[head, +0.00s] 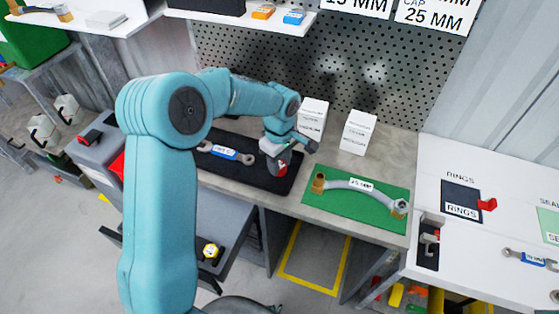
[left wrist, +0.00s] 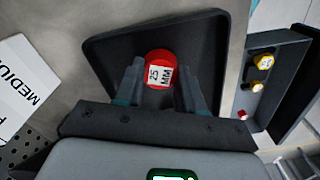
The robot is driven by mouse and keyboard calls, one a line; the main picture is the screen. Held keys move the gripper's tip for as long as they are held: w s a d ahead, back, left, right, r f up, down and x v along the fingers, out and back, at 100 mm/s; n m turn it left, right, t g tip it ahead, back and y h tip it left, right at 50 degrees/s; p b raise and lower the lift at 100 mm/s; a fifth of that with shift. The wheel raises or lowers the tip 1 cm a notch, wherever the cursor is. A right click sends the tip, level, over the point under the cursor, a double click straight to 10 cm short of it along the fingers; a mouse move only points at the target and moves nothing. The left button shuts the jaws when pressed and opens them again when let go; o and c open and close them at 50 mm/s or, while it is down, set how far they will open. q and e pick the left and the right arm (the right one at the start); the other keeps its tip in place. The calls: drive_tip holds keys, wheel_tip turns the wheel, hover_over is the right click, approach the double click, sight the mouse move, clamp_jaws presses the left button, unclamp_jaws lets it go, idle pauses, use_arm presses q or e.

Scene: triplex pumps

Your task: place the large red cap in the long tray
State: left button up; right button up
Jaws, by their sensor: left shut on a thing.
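The red cap (left wrist: 158,68), labelled 25 MM, is between the fingers of my left gripper (left wrist: 159,75) in the left wrist view. In the head view my left gripper (head: 279,160) is shut on the red cap (head: 282,168) at the right part of the long black tray (head: 240,183). The tray's raised rim also shows in the left wrist view (left wrist: 100,43), around the cap. I cannot tell whether the cap touches the tray floor. A wrench with a blue label (head: 225,152) lies in the tray's left part. My right gripper is out of view.
White boxes (head: 359,133) stand behind the tray by the pegboard. A green mat (head: 350,212) with a curved pipe (head: 360,187) lies to its right. A lower dark holder with yellow caps (left wrist: 262,62) stands beside the bench.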

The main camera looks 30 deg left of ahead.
sight(280, 165)
use_arm(q)
drive_tip(key=o, duration=1)
drive_tip(key=shift+f, duration=0.1)
wheel_tip(280, 165, up, 12)
drive_tip(key=shift+r, duration=0.2)
